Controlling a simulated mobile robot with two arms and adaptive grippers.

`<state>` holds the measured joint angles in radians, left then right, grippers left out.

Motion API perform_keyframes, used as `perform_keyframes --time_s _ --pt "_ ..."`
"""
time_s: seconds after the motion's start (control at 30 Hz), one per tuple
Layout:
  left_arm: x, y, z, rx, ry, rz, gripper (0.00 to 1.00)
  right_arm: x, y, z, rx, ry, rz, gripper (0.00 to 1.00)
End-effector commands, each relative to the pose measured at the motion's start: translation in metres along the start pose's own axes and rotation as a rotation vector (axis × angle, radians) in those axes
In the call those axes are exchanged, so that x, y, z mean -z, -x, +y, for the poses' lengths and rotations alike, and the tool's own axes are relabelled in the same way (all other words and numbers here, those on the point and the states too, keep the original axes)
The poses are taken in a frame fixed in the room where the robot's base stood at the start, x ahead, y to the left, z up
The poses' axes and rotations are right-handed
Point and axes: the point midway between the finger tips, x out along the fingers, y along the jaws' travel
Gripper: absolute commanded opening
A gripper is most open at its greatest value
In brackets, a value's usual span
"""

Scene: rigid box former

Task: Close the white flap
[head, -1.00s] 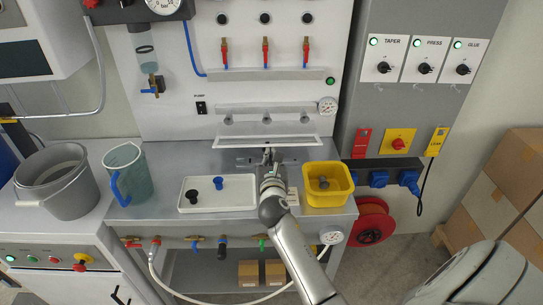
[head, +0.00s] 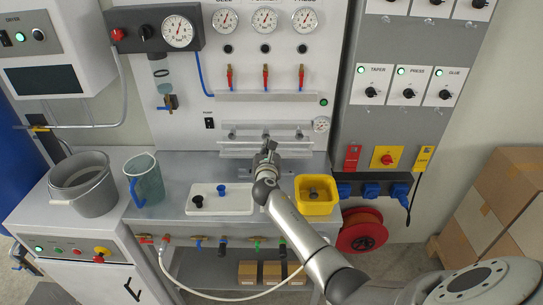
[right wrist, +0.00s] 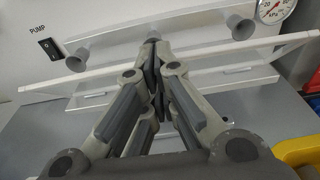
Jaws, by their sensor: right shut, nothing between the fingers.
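My left gripper is not in view.
A gauge (head: 321,124) sits right of the flap. A red hose reel (head: 362,232) is lower right.

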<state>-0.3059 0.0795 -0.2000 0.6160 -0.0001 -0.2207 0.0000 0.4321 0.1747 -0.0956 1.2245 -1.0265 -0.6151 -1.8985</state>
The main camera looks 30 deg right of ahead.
Motion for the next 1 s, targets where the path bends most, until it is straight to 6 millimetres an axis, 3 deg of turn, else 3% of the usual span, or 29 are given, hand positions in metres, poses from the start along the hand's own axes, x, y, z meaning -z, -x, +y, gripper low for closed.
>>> perform_keyframes --time_s 0.03,0.3,1.0 --pt "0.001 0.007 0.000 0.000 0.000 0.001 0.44 -0.009 -0.004 0.000 0.001 0.002 -0.002 0.00" --pt "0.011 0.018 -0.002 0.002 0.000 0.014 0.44 -0.024 -0.021 0.000 0.001 0.002 0.000 0.00" --pt "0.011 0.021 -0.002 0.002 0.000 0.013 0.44 -0.036 -0.043 0.001 0.000 0.000 0.001 0.00"
